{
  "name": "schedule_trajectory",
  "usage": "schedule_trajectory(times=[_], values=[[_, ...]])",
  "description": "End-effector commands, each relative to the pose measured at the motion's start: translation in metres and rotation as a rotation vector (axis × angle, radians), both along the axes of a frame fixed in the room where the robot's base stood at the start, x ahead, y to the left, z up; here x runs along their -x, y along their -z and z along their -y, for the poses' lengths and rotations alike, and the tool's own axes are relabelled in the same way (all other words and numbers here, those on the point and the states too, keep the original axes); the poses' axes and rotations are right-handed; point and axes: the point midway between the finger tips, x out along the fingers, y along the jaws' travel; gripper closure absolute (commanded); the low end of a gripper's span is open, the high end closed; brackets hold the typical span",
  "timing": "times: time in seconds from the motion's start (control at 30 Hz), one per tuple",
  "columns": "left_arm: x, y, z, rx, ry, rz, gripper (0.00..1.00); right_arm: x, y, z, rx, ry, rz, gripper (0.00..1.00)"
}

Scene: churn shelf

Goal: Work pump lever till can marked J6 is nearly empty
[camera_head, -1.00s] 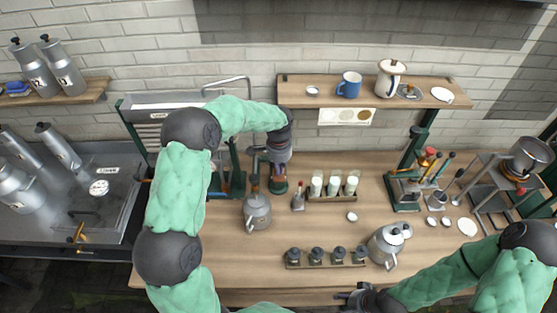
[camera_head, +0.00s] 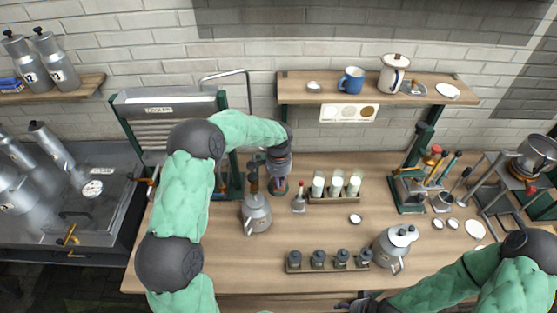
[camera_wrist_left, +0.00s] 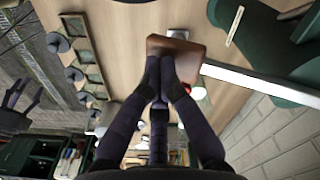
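My left gripper (camera_head: 279,184) points down over the table, just right of a grey metal can with a spout (camera_head: 257,214) and a dark upright fitting (camera_head: 253,180). In the left wrist view its fingers (camera_wrist_left: 160,68) are together, tips over a brown wooden block (camera_wrist_left: 186,57); I cannot tell whether they touch it. Nothing shows between them. I cannot make out the pump lever or a J6 mark. Two tall cans (camera_head: 59,65) on the left shelf carry other marks that look like Y2. My right gripper (camera_head: 352,305) is at the bottom edge, partly cut off.
A green-framed stand (camera_head: 222,103) is behind my left arm. A rack of white-filled bottles (camera_head: 335,199), a row of dark-topped jars (camera_head: 330,261) and a kettle (camera_head: 393,246) stand on the table (camera_head: 440,275). A steel sink counter (camera_head: 105,215) is at left.

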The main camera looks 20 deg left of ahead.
Motion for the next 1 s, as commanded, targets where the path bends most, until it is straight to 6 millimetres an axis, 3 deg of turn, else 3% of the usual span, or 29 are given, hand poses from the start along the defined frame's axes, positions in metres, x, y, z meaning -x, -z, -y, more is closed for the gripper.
schedule_trajectory(times=[0.1,0.27,1.0], values=[[0.001,0.012,0.000,0.001,0.000,-0.003,1.00,0.000,0.008,0.000,0.000,0.000,0.000,0.40],[0.001,0.003,0.000,0.000,0.000,-0.001,1.00,0.000,0.002,0.000,0.000,0.000,0.000,0.40],[0.000,-0.095,0.000,0.000,0.001,0.000,1.00,0.000,-0.056,0.000,0.000,0.000,0.000,0.40]])
